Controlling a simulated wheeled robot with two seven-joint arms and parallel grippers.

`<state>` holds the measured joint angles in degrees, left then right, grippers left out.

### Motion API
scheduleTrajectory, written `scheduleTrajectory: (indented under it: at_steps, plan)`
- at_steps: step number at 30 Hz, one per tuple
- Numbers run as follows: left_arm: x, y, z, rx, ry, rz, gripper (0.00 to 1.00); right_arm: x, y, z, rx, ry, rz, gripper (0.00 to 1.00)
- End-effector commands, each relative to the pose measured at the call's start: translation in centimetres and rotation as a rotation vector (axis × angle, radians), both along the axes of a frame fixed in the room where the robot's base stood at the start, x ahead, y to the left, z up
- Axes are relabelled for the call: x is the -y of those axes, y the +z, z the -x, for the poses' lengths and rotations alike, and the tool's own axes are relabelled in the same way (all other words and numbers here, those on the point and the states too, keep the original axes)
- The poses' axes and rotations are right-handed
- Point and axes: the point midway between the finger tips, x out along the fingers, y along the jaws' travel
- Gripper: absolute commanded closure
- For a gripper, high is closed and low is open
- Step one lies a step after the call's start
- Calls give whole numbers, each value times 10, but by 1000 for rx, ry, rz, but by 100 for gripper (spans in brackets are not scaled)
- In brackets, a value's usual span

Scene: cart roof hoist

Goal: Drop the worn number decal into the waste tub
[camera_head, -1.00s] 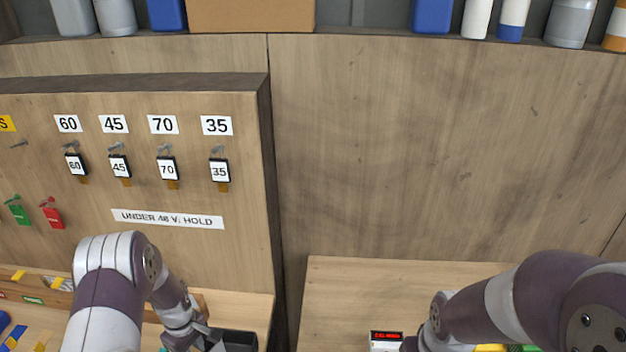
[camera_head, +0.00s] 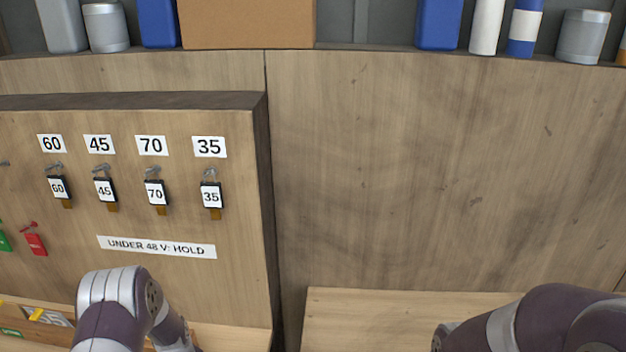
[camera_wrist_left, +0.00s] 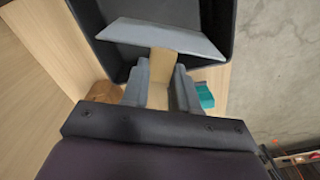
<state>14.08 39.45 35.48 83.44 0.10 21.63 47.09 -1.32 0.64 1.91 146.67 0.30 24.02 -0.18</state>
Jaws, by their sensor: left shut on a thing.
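In the left wrist view my left gripper (camera_wrist_left: 160,84) is shut on a tan tab. A flat grey-blue plate (camera_wrist_left: 160,38) joins the tab's far end; I take it for the worn number decal, though no number shows on this side. The plate is over the opening of a black tub (camera_wrist_left: 217,18), apparently the waste tub, and hides part of its inside. I cannot tell how high it is above the tub. In the head view only part of my left arm shows, its gripper below the frame. My right arm shows at the lower right, its gripper out of view.
Beside the tub are a brown wooden piece (camera_wrist_left: 88,92) and a teal object (camera_wrist_left: 205,97). A board (camera_head: 150,225) with hanging number tags stands behind my left arm. Bottles and a cardboard box (camera_head: 247,24) line the shelf above. A bare bench (camera_head: 380,305) lies right of the board.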

Motion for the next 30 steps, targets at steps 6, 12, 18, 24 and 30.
scheduleTrajectory:
  at_steps: [6,12,18,24,30]
  plan:
    - [0,1,0,0,0,0,42,0,1,0,0,0,0,57]
    - [0,1,0,0,0,0,42,0,1,0,0,0,0,57]
    - [0,16,-2,5,0,-2,42,0,-8,0,0,0,0,57]
    - [0,67,-2,5,0,-2,42,0,-28,0,0,0,0,57]
    - [0,112,-2,3,0,-1,42,0,-39,0,0,0,0,57]
